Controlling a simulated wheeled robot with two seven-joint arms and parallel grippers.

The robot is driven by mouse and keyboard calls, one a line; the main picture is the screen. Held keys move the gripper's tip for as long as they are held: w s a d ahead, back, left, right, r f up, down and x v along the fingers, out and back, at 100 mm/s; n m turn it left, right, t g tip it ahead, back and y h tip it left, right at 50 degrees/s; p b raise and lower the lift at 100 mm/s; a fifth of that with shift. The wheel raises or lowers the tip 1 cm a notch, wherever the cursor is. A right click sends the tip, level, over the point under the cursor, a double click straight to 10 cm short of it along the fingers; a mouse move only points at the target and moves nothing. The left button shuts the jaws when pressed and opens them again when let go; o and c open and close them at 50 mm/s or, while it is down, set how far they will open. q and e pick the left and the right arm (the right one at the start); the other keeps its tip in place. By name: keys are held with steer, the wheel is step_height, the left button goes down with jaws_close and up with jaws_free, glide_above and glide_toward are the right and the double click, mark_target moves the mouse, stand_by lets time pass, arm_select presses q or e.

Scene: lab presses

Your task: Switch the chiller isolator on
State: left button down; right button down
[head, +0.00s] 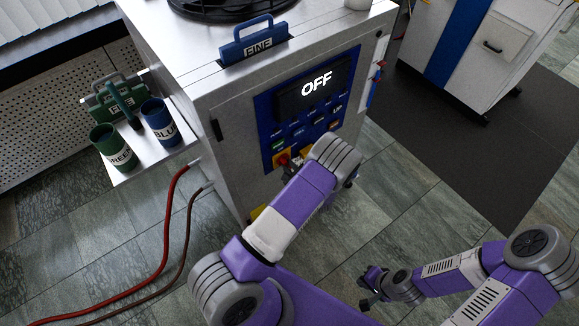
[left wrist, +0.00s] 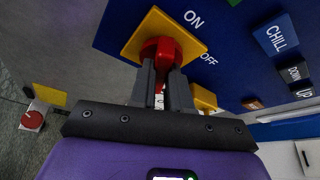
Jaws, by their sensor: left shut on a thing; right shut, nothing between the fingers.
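The chiller isolator is a red rotary handle (left wrist: 165,46) on a square yellow plate (left wrist: 150,24), on the machine's blue panel. ON and OFF are printed beside the plate in the left wrist view. In the head view the isolator (head: 282,159) shows at the panel's lower left, partly covered by my left arm. My left gripper (left wrist: 163,82) is shut on the red handle, one finger on each side. Which label the handle points to cannot be told. The panel display (head: 316,84) reads OFF. My right gripper (head: 368,288) is shut and empty, low and away from the machine.
Buttons marked CHILL (left wrist: 276,38), DOWN and UP sit beside the isolator. A side shelf (head: 150,163) holds green (head: 113,148) and blue (head: 160,120) cups. A blue FINE block (head: 255,45) stands on top. Red and dark hoses run across the floor at left.

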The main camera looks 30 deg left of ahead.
arm_select(q)
steer(key=shift+w+d+m+g+y+p, duration=0.1)
steer(key=shift+m+g+y+p, duration=0.1)
steer(key=shift+m+g, duration=0.6)
steer(key=shift+w+d+m+g+y+p, duration=0.15)
steer(key=shift+m+g, duration=0.25)
steer(key=shift+m, duration=0.7)
steer(key=shift+a, duration=0.1)
steer(key=c, duration=1.1)
jaws_free()
steer(key=p+v, duration=0.1)
steer(key=v, duration=0.6)
steer(key=shift+s+d+r+p, duration=0.15)
steer(key=shift+d+p, duration=0.05)
steer(key=shift+p, duration=0.2)
